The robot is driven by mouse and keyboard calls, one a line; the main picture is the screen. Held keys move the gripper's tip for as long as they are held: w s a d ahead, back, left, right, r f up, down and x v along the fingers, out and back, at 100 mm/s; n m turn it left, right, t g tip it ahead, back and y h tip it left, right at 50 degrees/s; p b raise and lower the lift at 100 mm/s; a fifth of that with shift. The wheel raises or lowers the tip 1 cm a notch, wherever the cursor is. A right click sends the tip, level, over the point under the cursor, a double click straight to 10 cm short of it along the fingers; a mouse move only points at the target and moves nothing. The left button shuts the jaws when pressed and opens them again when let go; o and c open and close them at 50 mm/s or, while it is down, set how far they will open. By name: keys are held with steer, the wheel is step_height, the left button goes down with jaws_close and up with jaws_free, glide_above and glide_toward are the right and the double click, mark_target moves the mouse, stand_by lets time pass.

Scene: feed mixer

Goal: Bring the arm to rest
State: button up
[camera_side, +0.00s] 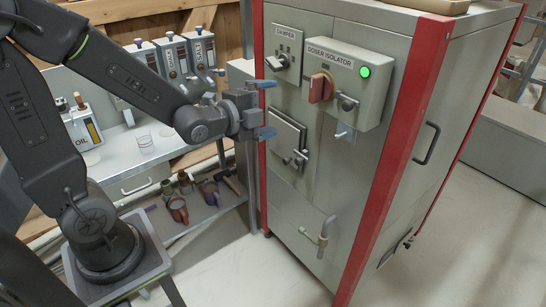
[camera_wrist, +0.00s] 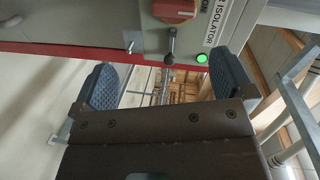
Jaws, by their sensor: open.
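My gripper (camera_side: 264,108) is in the air near the left red edge of the grey cabinet (camera_side: 290,205) in the side view. Its two blue-grey fingers are wide apart, one above the other, with nothing between them. In the wrist view my gripper (camera_wrist: 166,84) also shows open, with a finger at each side. A black-knobbed lever (camera_wrist: 170,45) and a lit green lamp (camera_wrist: 202,58) appear beyond the fingers there. The gripper looks apart from the cabinet, though the exact gap cannot be told.
The cabinet front carries a damper switch (camera_side: 283,62), a doser isolator with a red knob (camera_side: 320,87), a small hatch (camera_side: 287,138) and a bent pipe handle (camera_side: 322,236). A bench (camera_side: 135,170) with dispensers stands behind my arm. The floor (camera_side: 215,275) in front is clear.

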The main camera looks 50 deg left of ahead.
steer(key=s+d+r+n+g, duration=0.1)
steer(key=s+d+n+g, duration=0.1)
steer(key=s+n+g, duration=0.3)
steer(key=s+d+n+g, duration=0.2)
steer(key=s+n+g, duration=0.3)
steer(key=s+n, duration=0.5)
steer(key=s, duration=0.3)
steer(key=shift+s+d+r+h, duration=0.15)
steer(key=shift+s+r+h, duration=0.15)
steer(key=shift+s+r, duration=0.05)
